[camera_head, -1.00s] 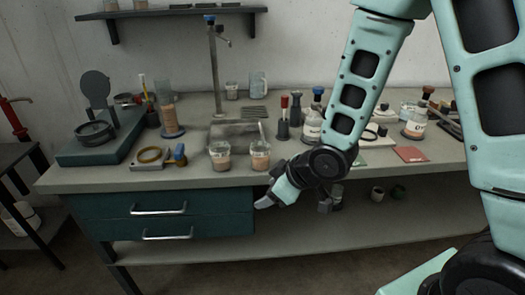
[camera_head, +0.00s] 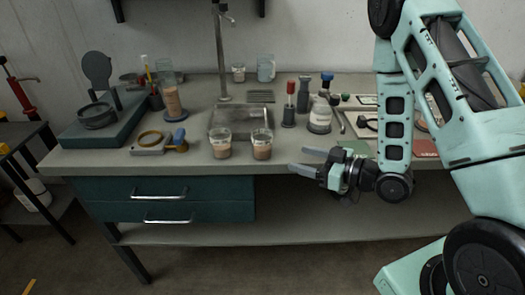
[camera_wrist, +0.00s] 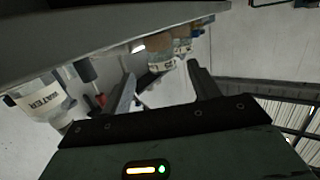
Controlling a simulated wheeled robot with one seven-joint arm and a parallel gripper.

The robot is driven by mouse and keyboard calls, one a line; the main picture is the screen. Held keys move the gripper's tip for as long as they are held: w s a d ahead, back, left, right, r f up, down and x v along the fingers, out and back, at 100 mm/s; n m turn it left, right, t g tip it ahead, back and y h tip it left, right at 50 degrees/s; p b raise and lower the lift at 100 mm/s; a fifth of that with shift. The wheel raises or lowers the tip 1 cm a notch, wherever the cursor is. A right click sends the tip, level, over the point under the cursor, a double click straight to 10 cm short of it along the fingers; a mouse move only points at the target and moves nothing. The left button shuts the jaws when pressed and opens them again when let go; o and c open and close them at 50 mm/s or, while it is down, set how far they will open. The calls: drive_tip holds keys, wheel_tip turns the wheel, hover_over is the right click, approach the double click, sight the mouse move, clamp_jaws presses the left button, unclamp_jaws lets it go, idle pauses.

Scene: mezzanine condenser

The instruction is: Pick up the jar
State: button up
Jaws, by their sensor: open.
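Two clear glass jars with brown contents stand upright side by side near the bench's front edge: a left jar (camera_head: 220,145) and a right jar (camera_head: 262,147). I cannot tell which jar is meant. My gripper (camera_head: 298,160) is open and empty, just right of the right jar, at about the height of the bench's front edge. Its fingers point left, apart from the jars. In the wrist view, my gripper (camera_wrist: 160,73) has its fingers spread, with jars of brown contents (camera_wrist: 160,62) seen beyond them.
A bottle (camera_head: 320,117), labelled WATER in the wrist view (camera_wrist: 42,98), and a red-topped tool (camera_head: 289,105) stand behind my gripper. The bench (camera_head: 130,171) has teal drawers (camera_head: 150,200) below.

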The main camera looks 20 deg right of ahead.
sight(270, 150)
drive_tip(key=p+x, duration=0.3)
drive_tip(key=x, duration=0.8)
drive_tip(key=p+x, duration=0.1)
drive_tip(key=x, duration=0.2)
drive_tip(key=shift+w+a+r+p, duration=0.15)
drive_tip(key=shift+w+r+p, duration=0.15)
drive_tip(key=shift+w+p, duration=0.1)
drive_tip(key=shift+w+a+f, duration=0.15)
drive_tip(key=shift+w, duration=0.05)
drive_tip(key=c, duration=0.9)
drive_tip(key=shift+r, duration=0.2)
